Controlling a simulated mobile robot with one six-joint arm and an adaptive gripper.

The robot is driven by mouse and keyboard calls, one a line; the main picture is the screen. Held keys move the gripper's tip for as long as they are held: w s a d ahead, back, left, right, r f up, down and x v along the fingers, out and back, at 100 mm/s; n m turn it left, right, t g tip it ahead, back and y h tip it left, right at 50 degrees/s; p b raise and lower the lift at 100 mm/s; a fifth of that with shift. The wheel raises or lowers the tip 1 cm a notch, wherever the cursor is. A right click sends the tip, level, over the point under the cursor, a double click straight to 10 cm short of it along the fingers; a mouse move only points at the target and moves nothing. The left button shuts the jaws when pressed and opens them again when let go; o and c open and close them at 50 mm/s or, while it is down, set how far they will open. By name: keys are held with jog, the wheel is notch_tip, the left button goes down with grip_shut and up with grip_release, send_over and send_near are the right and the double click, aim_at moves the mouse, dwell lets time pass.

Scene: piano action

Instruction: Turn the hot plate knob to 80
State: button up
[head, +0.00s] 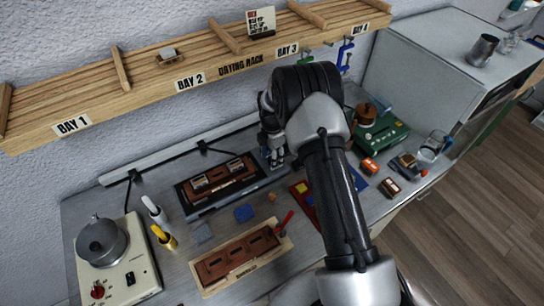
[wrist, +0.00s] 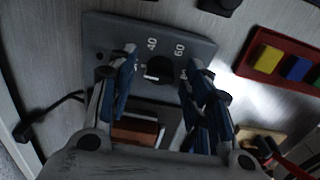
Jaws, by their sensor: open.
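My gripper (wrist: 168,90) is open in the wrist view, with its blue-padded fingers on either side of a black round knob (wrist: 166,68). I cannot tell whether the fingers touch it. The knob sits on a dark grey panel (wrist: 110,28) with white marks 40 and 60. A white pointer line on the knob points toward the left of the picture, away from 60. No 80 mark is readable; the fingers cover part of the dial. In the head view my gripper (head: 272,148) is over the right end of the dark hot plate (head: 190,207), and the knob is hidden.
A wooden drying rack (head: 140,92) hangs above the bench. A cream unit with a grey pot (head: 102,242) stands at the left. A red tray (wrist: 260,77) with coloured blocks lies right of the panel. A green device (head: 382,133) stands farther right.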

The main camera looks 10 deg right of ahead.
grip_shut()
dwell(0.6)
